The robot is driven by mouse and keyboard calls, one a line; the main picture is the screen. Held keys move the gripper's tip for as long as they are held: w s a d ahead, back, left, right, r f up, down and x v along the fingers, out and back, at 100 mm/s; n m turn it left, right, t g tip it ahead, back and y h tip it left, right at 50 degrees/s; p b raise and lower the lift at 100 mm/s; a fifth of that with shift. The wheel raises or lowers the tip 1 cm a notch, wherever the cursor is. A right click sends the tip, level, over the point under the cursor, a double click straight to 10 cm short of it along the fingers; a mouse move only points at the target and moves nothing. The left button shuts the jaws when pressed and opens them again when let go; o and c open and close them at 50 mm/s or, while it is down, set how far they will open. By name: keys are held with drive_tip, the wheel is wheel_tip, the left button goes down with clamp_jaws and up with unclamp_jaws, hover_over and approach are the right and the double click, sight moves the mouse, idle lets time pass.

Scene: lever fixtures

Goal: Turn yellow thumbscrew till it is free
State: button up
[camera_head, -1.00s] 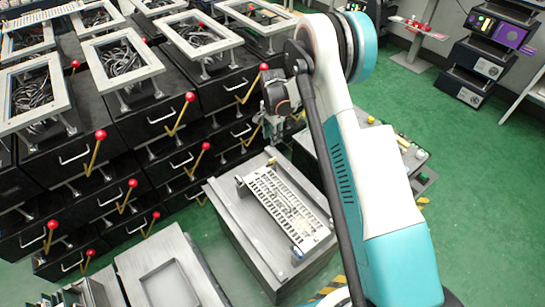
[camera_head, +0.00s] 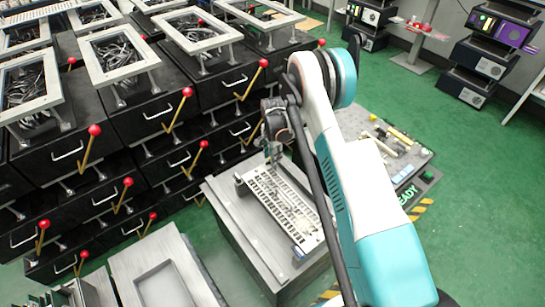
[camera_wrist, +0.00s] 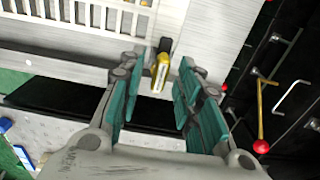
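The yellow thumbscrew (camera_wrist: 160,72) shows in the wrist view, with a dark part at its top, against the pale metal fixture (camera_wrist: 207,40). My gripper (camera_wrist: 158,80) is open, its teal-padded fingers apart. In the picture the thumbscrew lies between the two fingertips; I cannot tell whether either touches it. In the head view my gripper (camera_head: 273,158) hangs over the far end of the slotted light plate (camera_head: 285,208) on the grey bench. The thumbscrew cannot be made out there, behind my gripper.
Black drawer units with red-knobbed yellow levers (camera_head: 172,112) stand left of the bench; one red-knobbed lever (camera_wrist: 261,120) is close to the right finger in the wrist view. A tool-covered table (camera_head: 425,157) is on the right. Green floor lies open beyond it.

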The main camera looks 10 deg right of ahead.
clamp_jaws()
drive_tip(key=shift+n, duration=0.4)
drive_tip(key=n, duration=0.3)
drive_tip(key=shift+n, duration=0.3)
drive_tip(key=n, duration=0.4)
drive_tip(key=shift+n, duration=0.3)
drive_tip(key=n, duration=0.4)
drive_tip(key=shift+n, duration=0.3)
drive_tip(key=n, duration=0.4)
drive_tip(key=shift+n, duration=0.3)
